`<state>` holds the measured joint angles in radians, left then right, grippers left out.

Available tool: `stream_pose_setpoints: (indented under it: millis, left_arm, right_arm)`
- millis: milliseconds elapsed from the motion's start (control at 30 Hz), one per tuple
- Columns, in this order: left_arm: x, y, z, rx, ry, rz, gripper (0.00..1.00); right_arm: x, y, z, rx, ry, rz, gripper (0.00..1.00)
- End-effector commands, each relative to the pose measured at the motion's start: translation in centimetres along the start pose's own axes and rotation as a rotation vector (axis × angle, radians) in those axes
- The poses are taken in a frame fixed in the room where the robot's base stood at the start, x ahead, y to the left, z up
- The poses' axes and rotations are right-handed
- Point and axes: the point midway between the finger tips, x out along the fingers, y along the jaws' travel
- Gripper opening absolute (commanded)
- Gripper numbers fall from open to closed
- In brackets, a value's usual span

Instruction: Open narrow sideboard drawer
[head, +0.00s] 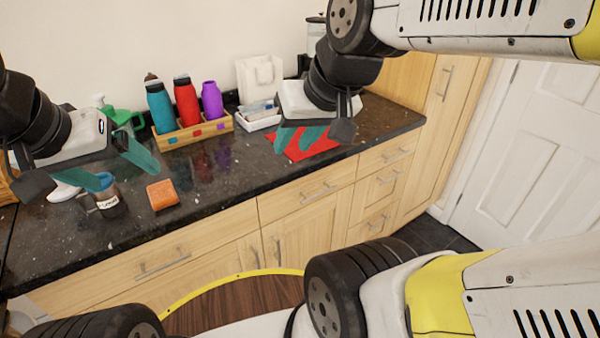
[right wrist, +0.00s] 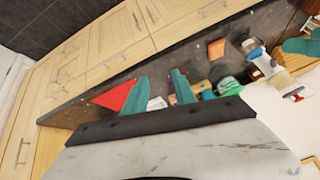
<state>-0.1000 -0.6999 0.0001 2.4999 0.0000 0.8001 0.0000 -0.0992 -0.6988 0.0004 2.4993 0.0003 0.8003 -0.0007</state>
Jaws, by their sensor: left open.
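The light wood sideboard has a narrow stack of drawers at its right end. The top narrow drawer (head: 375,160) has a bar handle (head: 397,155) and looks shut. More narrow drawers (head: 372,198) lie below it, also shut. My right gripper (head: 298,140) is open and empty above the counter, left of and higher than the narrow drawers. Its two teal fingers stand apart in the right wrist view (right wrist: 160,90). My left gripper (head: 122,170) is open and empty over the left part of the counter, far from these drawers.
The dark granite counter (head: 225,178) holds a red mat (head: 312,148), an orange block (head: 162,194), a dark jar (head: 108,200) and a wooden caddy (head: 193,133) with bottles. Wider drawers (head: 285,207) lie left of the narrow stack. A tall cabinet (head: 440,120) and white door (head: 540,150) stand right.

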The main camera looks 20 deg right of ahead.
Motion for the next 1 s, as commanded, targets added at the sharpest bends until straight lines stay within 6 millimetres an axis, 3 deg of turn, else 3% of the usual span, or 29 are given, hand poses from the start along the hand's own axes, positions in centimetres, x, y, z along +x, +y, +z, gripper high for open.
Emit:
stream_pose_setpoints:
  millis: [167, 367, 667, 1000]
  left_arm:
    - [0.0, 0.0, 0.0, 0.000, 0.000, 0.000, 0.83]
    - [0.0, 0.0, 0.0, 0.000, 0.000, 0.000, 0.83]
    - [0.0, 0.0, 0.0, 0.000, 0.000, 0.000, 0.83]
    - [0.0, 0.0, 0.0, 0.000, 0.000, 0.000, 0.83]
  right_arm:
    - [1.1, 0.5, -1.2, 0.000, -0.068, 0.019, 0.32]
    - [5.3, 2.3, -4.0, -0.002, -0.259, 0.018, 0.32]
    - [14.1, 6.3, -6.6, 0.039, -0.510, -0.146, 0.32]
    - [24.7, 12.3, -6.2, 0.170, -0.614, -0.516, 0.32]
